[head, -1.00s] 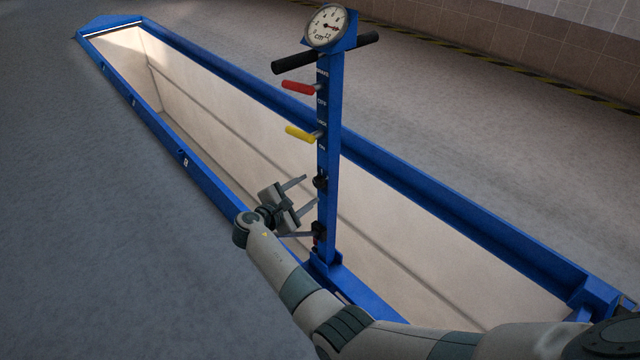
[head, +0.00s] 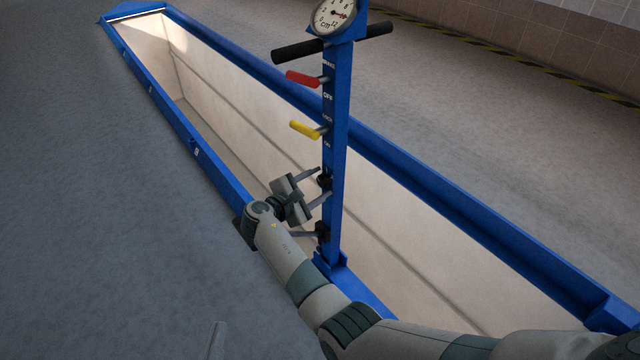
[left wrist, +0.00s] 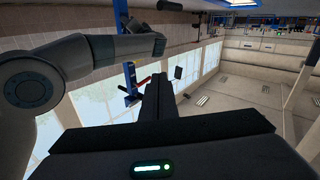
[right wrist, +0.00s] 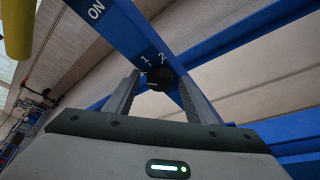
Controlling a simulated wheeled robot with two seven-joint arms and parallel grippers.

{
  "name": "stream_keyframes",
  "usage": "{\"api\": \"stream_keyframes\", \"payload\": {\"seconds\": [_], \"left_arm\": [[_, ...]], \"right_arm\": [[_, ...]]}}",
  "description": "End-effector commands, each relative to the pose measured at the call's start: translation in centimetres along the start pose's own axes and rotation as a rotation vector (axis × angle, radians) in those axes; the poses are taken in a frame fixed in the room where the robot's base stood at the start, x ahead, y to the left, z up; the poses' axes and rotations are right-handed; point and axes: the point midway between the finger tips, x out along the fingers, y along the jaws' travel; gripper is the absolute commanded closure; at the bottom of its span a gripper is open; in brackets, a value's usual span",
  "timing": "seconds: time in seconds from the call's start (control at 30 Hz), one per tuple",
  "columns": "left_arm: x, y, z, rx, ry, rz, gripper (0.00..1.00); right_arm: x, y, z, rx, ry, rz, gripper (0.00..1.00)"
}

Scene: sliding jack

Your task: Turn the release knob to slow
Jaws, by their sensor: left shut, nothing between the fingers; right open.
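A small black knob (head: 324,181) sits on the blue upright post (head: 337,150) of the jack, below the yellow lever. In the right wrist view the knob (right wrist: 158,82) lies below the printed marks "1" and "2"; no word "slow" is readable. My right gripper (head: 323,183) is open, its fingertips on either side of the knob; I cannot tell if they touch it. It also shows in the right wrist view (right wrist: 160,88). My left gripper (left wrist: 157,85) is shut and empty. One grey tip of it (head: 217,338) shows at the head view's bottom edge.
A red lever (head: 303,79) and a yellow lever (head: 305,129) stick out from the post above, under a dial gauge (head: 335,16) and black handlebar (head: 298,50). Another black fitting (head: 322,231) is lower. Blue rails (head: 215,185) border the pit.

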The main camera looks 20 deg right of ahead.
Motion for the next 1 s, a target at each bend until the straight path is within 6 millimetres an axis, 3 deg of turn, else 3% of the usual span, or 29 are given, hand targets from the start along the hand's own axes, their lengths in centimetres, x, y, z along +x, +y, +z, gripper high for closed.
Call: {"api": "stream_keyframes", "payload": {"seconds": [0.2, 0.37, 0.73, 1.0], "left_arm": [[0.0, 0.0, 0.0, 0.000, 0.000, 0.000, 1.00], [0.0, 0.0, 0.0, 0.000, 0.000, 0.000, 1.00], [0.0, 0.0, -0.2, 0.002, 0.017, 0.001, 1.00], [-0.3, 0.7, -2.0, 0.006, 0.127, 0.013, 1.00]], "right_arm": [[0.0, 0.0, 0.0, 0.000, 0.000, 0.000, 0.52], [0.0, 0.0, 0.0, 0.000, 0.000, 0.000, 0.91], [0.0, -0.1, 0.0, 0.019, 0.000, 0.008, 0.91], [0.1, -0.3, -0.1, 0.094, 0.000, 0.041, 0.91]]}}
